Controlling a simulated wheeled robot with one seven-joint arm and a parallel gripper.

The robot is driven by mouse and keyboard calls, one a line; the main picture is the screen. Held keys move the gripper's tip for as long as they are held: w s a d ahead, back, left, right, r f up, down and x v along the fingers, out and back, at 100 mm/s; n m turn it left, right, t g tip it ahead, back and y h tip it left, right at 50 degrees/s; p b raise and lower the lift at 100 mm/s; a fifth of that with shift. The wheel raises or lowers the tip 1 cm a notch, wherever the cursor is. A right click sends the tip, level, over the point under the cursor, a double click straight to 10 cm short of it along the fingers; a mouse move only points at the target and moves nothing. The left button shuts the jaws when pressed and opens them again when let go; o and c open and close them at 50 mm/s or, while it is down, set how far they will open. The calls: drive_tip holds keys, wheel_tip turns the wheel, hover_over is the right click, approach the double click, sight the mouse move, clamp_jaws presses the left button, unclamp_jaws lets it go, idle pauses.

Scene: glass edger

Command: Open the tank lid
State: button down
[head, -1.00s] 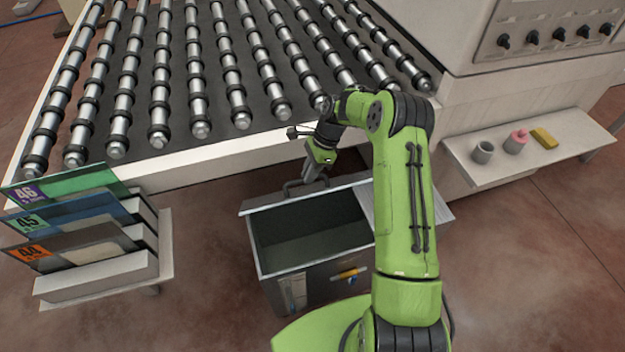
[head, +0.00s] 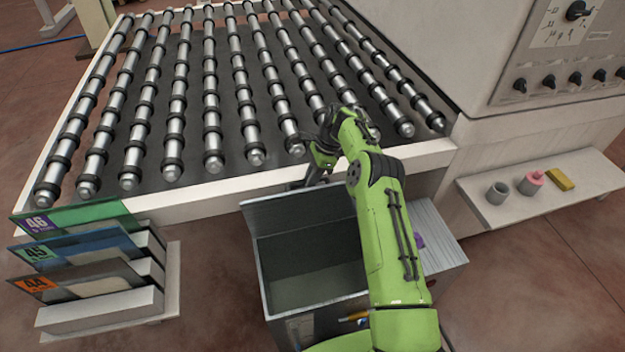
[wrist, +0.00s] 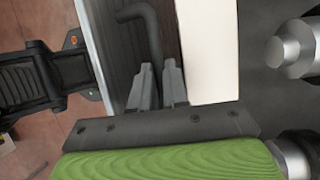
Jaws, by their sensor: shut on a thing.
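The tank (head: 262,285) is a grey metal box on the floor in front of the roller table, and I see down into its dark inside. Its lid (head: 290,216) stands raised and steep along the tank's back edge, close to the table's front side. My gripper (head: 318,172) is behind the lid's upper edge, partly hidden by my arm. In the wrist view, my gripper (wrist: 159,88) is shut on the dark bent lid handle (wrist: 150,32). The lid's face (wrist: 112,45) shows beside it.
The roller table (head: 210,195) lies just behind the lid, with its pale edge (wrist: 208,50) close to my fingers. A rack (head: 100,300) of numbered panels stands left. A shelf (head: 540,195) with a grey cup, a pink roll and a yellow block is at right.

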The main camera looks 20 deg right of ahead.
drive_tip(key=shift+s+f, duration=0.1)
drive_tip(key=shift+f, duration=0.3)
drive_tip(key=c, duration=1.4)
unclamp_jaws()
drive_tip(key=shift+o, duration=1.2)
drive_tip(key=shift+w+f, duration=0.1)
drive_tip(key=shift+w, duration=0.1)
drive_tip(key=shift+o, duration=0.2)
drive_tip(key=shift+r, duration=0.25)
drive_tip(key=shift+w+r, duration=0.1)
